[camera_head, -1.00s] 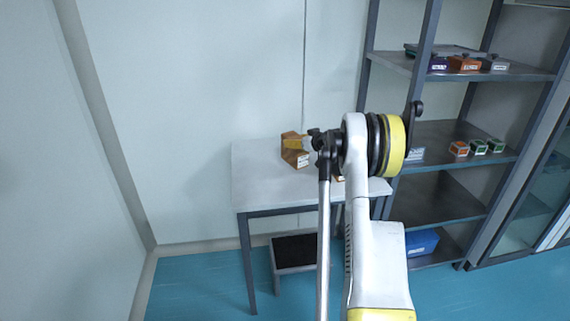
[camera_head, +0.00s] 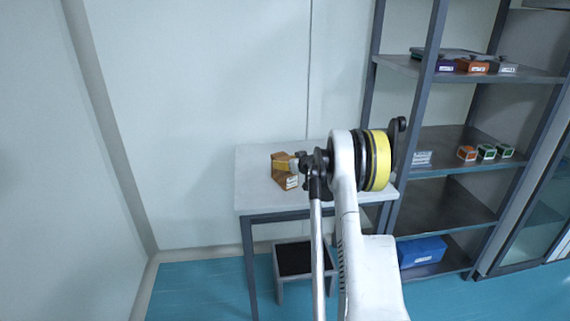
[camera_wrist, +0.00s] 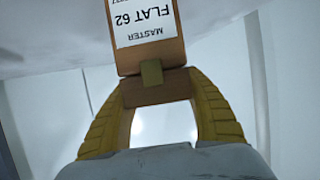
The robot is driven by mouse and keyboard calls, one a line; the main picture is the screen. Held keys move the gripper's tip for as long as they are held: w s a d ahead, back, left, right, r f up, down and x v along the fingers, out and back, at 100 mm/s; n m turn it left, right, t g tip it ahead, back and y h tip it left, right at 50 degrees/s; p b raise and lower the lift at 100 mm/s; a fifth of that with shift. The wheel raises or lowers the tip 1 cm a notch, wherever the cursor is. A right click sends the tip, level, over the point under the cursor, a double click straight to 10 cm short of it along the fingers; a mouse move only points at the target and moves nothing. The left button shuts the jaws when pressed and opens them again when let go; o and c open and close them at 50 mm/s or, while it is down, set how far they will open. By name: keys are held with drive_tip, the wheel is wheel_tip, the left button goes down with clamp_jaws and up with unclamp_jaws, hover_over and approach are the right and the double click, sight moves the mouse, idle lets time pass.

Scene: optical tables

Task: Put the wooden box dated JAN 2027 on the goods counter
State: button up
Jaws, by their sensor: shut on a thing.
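A wooden box (camera_head: 285,182) with a white label shows at the pale table (camera_head: 258,200), over its left part. In the wrist view the box (camera_wrist: 150,35) has upside-down print reading MASTER FLAT 62; the date line is cut off, with only its last digits partly showing. My gripper (camera_head: 286,163) has yellow fingers. In the wrist view my gripper (camera_wrist: 155,80) is shut on the box's wooden end, beside a small olive latch. I cannot tell whether the box touches the tabletop. My arm hides the table's right part.
A grey shelf rack (camera_head: 450,135) stands to the right, with small labelled boxes on its shelves and a blue bin (camera_head: 421,251) low down. A dark-topped step stool (camera_head: 294,260) is under the table. Walls close off the left and back. The table's left end looks clear.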

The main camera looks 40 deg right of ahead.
drive_tip(key=shift+f, duration=0.15)
drive_tip(key=o, duration=1.4)
